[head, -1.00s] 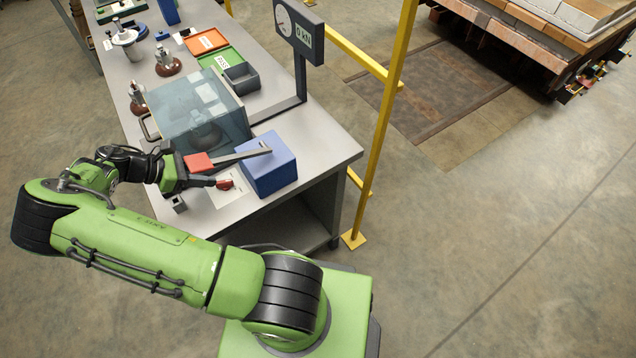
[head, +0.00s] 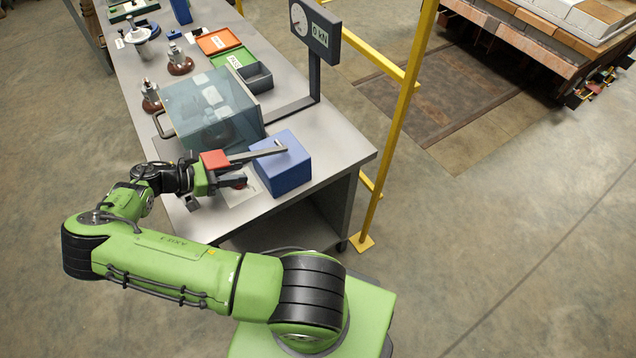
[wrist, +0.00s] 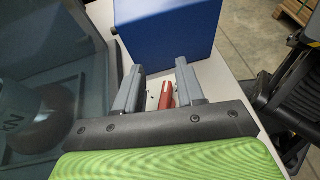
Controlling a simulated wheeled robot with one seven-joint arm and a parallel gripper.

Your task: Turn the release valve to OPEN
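The release valve is a small red handle (head: 240,183) on a white label plate at the table's near end, beside the blue box (head: 287,168). In the wrist view the red handle (wrist: 167,96) lies between my gripper's two grey fingers, with a gap on each side. My gripper (head: 228,184) is open, low over the label and pointing toward the blue box. In the wrist view my gripper (wrist: 160,68) has its fingertips near the blue box's lower edge. Wording on the label is too small to read, and the handle is partly hidden by my gripper.
A lever with a red grip (head: 214,160) reaches from the blue box above my gripper. A clear-sided guard box (head: 210,112) stands close behind. A gauge (head: 315,30) reading 0 kN rises on a post. A yellow rail (head: 397,125) stands right of the table.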

